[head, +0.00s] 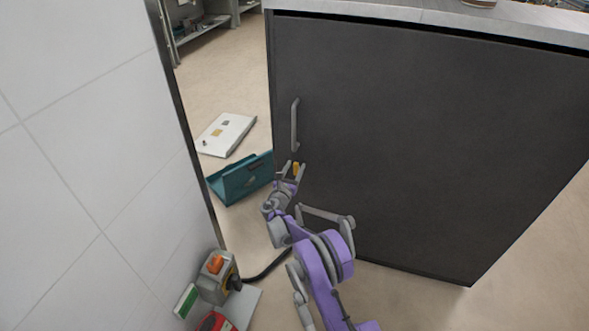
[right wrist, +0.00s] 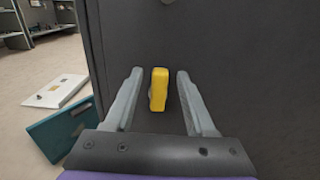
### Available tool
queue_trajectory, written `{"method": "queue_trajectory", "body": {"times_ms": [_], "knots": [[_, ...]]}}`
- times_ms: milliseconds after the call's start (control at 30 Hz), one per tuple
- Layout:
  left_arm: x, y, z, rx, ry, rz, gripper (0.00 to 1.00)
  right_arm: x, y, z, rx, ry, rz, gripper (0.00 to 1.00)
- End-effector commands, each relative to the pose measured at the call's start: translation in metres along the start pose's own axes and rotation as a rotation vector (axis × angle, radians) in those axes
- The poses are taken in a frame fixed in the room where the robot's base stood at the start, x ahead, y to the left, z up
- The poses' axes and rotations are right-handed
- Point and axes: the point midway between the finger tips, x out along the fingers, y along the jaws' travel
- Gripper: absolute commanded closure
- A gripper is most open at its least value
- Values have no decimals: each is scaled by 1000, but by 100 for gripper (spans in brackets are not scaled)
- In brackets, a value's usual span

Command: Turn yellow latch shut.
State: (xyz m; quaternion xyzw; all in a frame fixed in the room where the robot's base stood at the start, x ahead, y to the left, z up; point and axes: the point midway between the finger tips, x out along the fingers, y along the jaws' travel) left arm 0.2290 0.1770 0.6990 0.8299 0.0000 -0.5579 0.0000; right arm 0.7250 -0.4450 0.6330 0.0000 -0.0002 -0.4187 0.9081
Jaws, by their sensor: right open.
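The yellow latch (head: 296,168) is on the dark grey panel (head: 420,130), near its left edge and below a grey vertical handle (head: 295,124). In the right wrist view the latch (right wrist: 158,89) stands upright between the two fingers. My right gripper (head: 292,171) is open around it, with a gap on both sides, so the fingers do not appear to touch it. The right gripper's fingers (right wrist: 158,98) point toward the panel. My left gripper is not in view.
A teal open box (head: 240,178) and a white panel (head: 227,134) lie on the floor left of the cabinet. A white tiled wall (head: 90,150) stands at the left. A grey box with an orange switch (head: 215,265) is at the lower left.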

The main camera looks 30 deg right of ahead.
Motion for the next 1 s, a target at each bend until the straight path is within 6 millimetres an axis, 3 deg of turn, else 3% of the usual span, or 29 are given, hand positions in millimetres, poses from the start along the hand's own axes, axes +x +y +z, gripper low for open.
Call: {"method": "queue_trajectory", "body": {"times_ms": [33,300,733,1000], "knots": [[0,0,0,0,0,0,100,0,0,0,0,0,0,50],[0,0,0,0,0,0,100,0,0,0,0,0,0,99],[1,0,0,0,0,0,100,0,-1,0,23,0,0,100],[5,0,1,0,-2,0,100,0,-6,-1,160,0,-1,100]]}}
